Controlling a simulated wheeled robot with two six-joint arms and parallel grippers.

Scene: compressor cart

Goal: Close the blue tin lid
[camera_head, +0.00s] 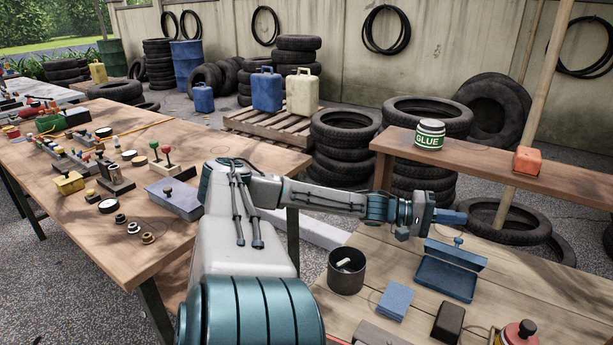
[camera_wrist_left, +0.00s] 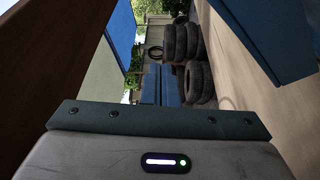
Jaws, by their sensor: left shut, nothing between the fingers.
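The blue tin (camera_head: 445,278) stands on the wooden bench at the lower right of the head view. Its lid (camera_head: 456,254) is open, raised along the back edge, with a small blue knob (camera_head: 458,241) on it. My left gripper (camera_head: 452,216) is shut and empty, above and behind the lid, with a small gap showing between it and the knob. In the left wrist view a blue surface fills the upper right; I cannot tell if it is the tin. My right gripper is not in view.
A dark cup (camera_head: 346,272), a blue block (camera_head: 396,301) and a dark block (camera_head: 448,322) stand left of and before the tin. A red-topped object (camera_head: 520,333) is at the front right. A glue can (camera_head: 430,135) and an orange block (camera_head: 528,160) sit on the shelf behind.

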